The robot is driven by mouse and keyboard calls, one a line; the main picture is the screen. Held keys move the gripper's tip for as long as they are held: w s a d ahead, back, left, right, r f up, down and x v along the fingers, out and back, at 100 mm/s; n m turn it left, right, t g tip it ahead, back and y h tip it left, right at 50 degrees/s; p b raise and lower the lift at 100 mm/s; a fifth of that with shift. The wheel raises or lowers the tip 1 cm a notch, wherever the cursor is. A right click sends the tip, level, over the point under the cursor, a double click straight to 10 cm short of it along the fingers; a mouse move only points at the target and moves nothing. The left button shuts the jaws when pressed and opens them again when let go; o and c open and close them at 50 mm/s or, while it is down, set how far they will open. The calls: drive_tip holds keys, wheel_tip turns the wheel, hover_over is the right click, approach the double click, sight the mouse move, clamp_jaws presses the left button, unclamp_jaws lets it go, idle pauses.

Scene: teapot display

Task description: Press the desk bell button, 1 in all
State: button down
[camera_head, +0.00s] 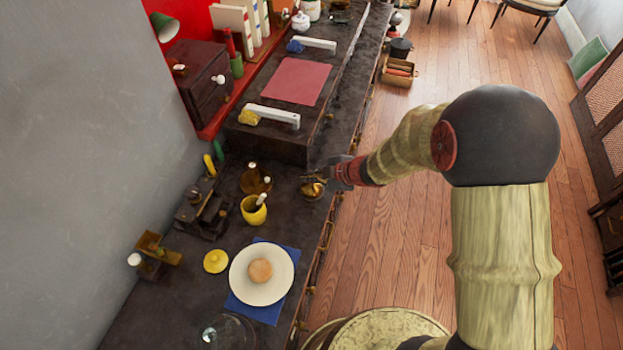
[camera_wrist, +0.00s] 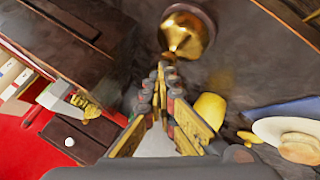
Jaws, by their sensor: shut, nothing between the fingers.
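The desk bell (camera_head: 312,190) is a small brass dome on the dark counter near its front edge, partly covered by my gripper in the head view. In the wrist view the bell (camera_wrist: 188,32) shows at the top centre, with its top toward the fingertips. My gripper (camera_head: 308,179) is shut and empty, close by the bell. In the wrist view the fingertips (camera_wrist: 163,70) meet just below the bell's near end. I cannot tell whether they touch the bell.
A yellow cup (camera_head: 251,213) and a brown pot (camera_head: 255,181) stand left of the bell. A white plate (camera_head: 245,292) with a bun lies on a blue mat nearer. A raised dark block (camera_head: 270,144) with a white handle stands behind. Bare counter surrounds the bell.

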drive_tip(key=shift+r+p, duration=1)
drive_tip(key=shift+p, duration=0.05)
drive_tip(key=shift+r, duration=0.1)
wheel_tip(320, 180, up, 5)
drive_tip(key=p, duration=0.5)
idle(0.4)
